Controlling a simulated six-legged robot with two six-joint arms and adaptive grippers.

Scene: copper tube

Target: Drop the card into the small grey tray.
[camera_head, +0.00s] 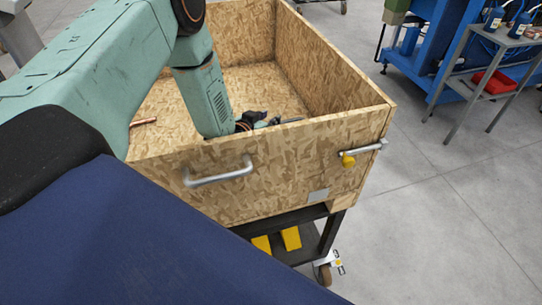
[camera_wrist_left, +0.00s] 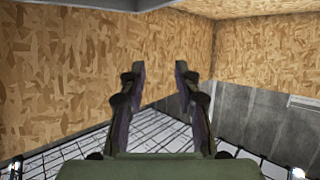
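My left gripper (camera_head: 272,122) is inside the chipboard box, low behind its front wall, partly hidden by that wall. In the left wrist view its two dark fingers (camera_wrist_left: 161,72) stand apart with nothing between them. I cannot make out a card in either view. I cannot identify a small grey tray for sure. A small flat grey patch (camera_head: 319,195) shows on the outside of the box's front wall. My right gripper is not in view.
The chipboard box (camera_head: 335,140) has a metal handle (camera_head: 218,173) and stands on a dark wheeled cart (camera_head: 300,250). A copper tube (camera_head: 143,122) lies inside at left. A grey side table (camera_head: 490,80) with a red item stands at upper right.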

